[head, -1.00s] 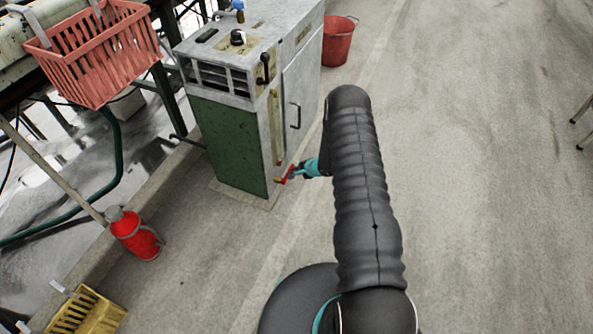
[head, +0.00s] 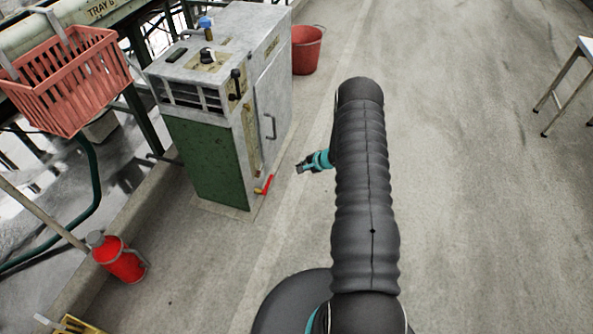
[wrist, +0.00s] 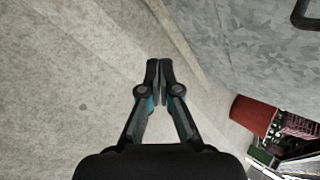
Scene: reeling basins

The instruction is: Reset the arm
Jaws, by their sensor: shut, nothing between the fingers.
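My gripper (head: 300,168) is at the left of my black-sleeved arm in the head view, held out in front of the grey and green cabinet (head: 205,165). In the wrist view my gripper (wrist: 159,64) has its two fingertips together with nothing between them, over bare concrete floor. A red lever (head: 264,185) shows low on the cabinet's side in the head view, a small gap to the left of the fingertips. The gripper and lever are apart.
A red bucket (head: 307,50) stands behind the cabinet. A red basket (head: 66,82) hangs at the upper left, and a red canister (head: 119,259) stands at the lower left. The floor on the right is open.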

